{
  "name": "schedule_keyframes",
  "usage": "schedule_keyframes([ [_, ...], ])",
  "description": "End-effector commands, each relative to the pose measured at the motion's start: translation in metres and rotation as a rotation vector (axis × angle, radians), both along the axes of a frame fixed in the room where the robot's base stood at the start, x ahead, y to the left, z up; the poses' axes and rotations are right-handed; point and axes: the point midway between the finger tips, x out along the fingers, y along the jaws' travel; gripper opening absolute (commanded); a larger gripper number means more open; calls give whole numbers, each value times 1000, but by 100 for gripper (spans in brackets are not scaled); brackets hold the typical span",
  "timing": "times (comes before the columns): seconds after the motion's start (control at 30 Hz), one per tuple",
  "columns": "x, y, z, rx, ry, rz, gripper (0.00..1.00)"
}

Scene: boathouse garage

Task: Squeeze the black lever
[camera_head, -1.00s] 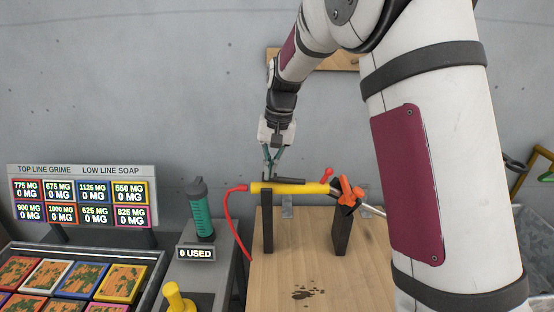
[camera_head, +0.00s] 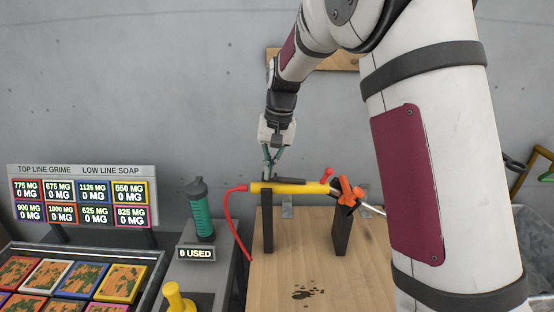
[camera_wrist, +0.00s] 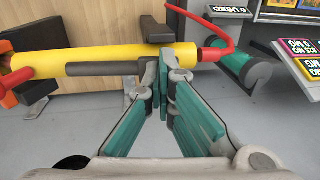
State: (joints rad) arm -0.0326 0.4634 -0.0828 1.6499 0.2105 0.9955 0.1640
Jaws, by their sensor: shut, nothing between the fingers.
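The black lever (camera_head: 290,179) lies along the top of a yellow tube (camera_head: 302,188) held on two dark posts. In the wrist view the lever (camera_wrist: 100,69) is a dark bar along the tube's near side (camera_wrist: 120,57). My gripper (camera_head: 268,175) points down at the tube's left part, by the lever's left end. In the wrist view its green fingers (camera_wrist: 163,62) meet at the tips, shut and empty, near the lever's end and the tube. I cannot tell whether the tips touch either one.
A red hose (camera_head: 228,214) leaves the tube's left end. A red knob (camera_head: 326,175) and orange clamp (camera_head: 350,190) are at the right. The wooden bench (camera_head: 300,272) is stained. A green bottle (camera_head: 201,212) and colored patches (camera_head: 65,276) are left.

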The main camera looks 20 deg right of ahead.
Motion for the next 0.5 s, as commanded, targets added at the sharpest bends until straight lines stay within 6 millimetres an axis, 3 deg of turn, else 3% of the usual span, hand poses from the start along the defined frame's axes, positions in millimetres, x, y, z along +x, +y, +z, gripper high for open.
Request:
schedule_keyframes([
  [0.5, 0, 0, 14, 0, 1, 1, 0],
])
